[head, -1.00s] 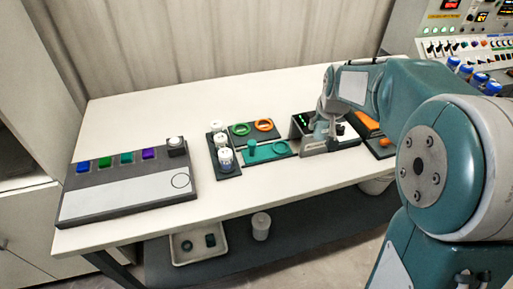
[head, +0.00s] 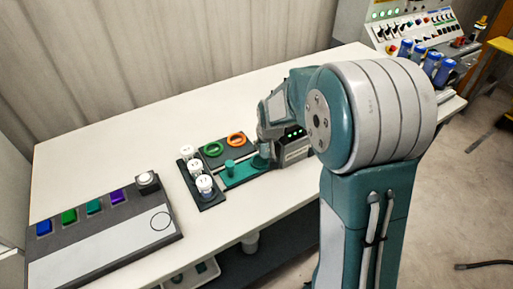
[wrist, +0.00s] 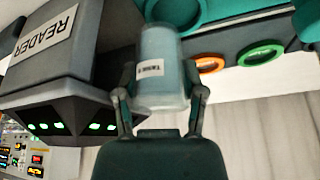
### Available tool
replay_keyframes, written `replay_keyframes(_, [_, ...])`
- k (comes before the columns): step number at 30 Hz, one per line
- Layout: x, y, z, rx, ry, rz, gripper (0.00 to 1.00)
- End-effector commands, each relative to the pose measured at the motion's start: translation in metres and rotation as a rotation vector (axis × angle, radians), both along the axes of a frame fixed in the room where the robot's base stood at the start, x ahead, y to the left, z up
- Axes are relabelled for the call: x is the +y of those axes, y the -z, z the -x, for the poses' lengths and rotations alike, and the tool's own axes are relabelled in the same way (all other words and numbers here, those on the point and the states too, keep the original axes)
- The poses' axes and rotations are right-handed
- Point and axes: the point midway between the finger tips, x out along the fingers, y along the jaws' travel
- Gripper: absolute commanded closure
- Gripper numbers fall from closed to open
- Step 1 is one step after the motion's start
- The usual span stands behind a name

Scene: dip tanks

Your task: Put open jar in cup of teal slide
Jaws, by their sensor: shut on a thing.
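My gripper (wrist: 160,97) is shut on a pale, translucent jar (wrist: 160,62) with a small white label, seen in the wrist view. The jar's far end overlaps the round teal cup (wrist: 181,24) of the slide; I cannot tell whether it is inside the cup or only in front of it. In the head view the teal slide (head: 240,174) lies flat on the table with an upright teal knob (head: 230,167). My gripper (head: 263,158) is at the slide's right end, and the jar is hidden there.
A dark reader box (wrist: 75,50) with green lights stands close beside my gripper. A green ring (head: 213,149) and an orange ring (head: 236,139) lie behind the slide. White-capped jars (head: 195,170) stand in a dark rack left of it. The table's back is clear.

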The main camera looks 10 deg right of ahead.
Motion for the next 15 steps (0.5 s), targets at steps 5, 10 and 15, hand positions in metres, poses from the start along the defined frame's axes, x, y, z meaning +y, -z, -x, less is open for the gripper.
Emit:
replay_keyframes(5, [0.006,0.026,0.001,0.003,-0.004,0.009,1.00])
replay_keyframes(10, [0.005,0.029,0.001,0.003,-0.003,0.007,1.00])
replay_keyframes(15, [0.004,0.028,0.001,0.001,-0.003,0.005,0.13])
